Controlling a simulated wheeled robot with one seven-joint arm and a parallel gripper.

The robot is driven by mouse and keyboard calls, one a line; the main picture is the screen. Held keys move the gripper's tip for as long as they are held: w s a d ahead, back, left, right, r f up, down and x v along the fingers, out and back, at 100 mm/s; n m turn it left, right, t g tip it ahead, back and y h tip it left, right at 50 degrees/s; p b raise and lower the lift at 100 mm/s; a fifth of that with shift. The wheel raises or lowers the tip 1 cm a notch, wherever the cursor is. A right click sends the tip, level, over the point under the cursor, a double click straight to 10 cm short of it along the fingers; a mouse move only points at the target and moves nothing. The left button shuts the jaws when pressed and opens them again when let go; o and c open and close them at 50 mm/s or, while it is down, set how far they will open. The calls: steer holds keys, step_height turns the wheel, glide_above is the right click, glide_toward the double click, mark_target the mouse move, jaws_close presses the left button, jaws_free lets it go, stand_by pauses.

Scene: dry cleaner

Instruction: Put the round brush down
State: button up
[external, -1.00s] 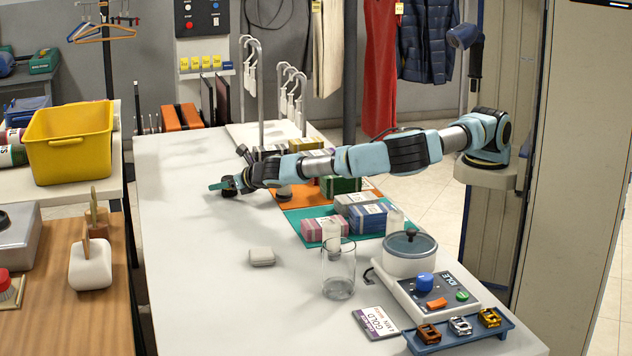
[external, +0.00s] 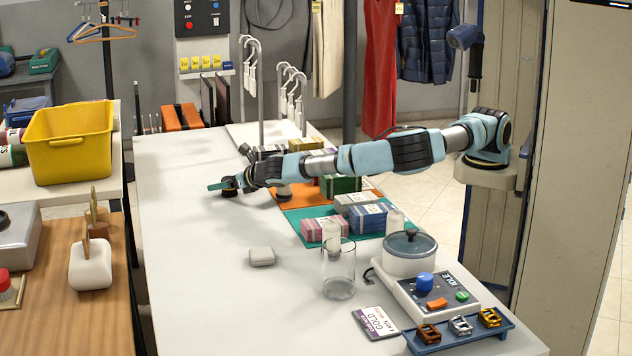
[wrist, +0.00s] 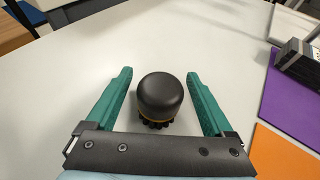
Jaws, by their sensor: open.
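The round brush (wrist: 160,97) has a black domed top, a thin yellow band and dark bristles below. In the wrist view it stands upright on the white table (wrist: 60,75), bristles down. My gripper (wrist: 159,75) has its two teal fingers spread on either side of the brush, with a visible gap on each side. In the external view my gripper (external: 222,186) is low over the far left part of the table, and the brush (external: 229,190) shows as a small dark shape beside the fingers, partly hidden.
Orange (wrist: 285,150) and purple (wrist: 290,105) mats lie to the right in the wrist view. The table's left part is clear.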

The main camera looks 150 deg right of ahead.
steer(key=b+v, duration=0.1)
steer(key=v, duration=0.8)
steer(key=shift+w+a+r, duration=0.15)
steer(key=shift+a, duration=0.2)
steer(key=shift+a+r, duration=0.3)
steer(key=shift+a, duration=0.25)
steer(key=shift+w, duration=0.1)
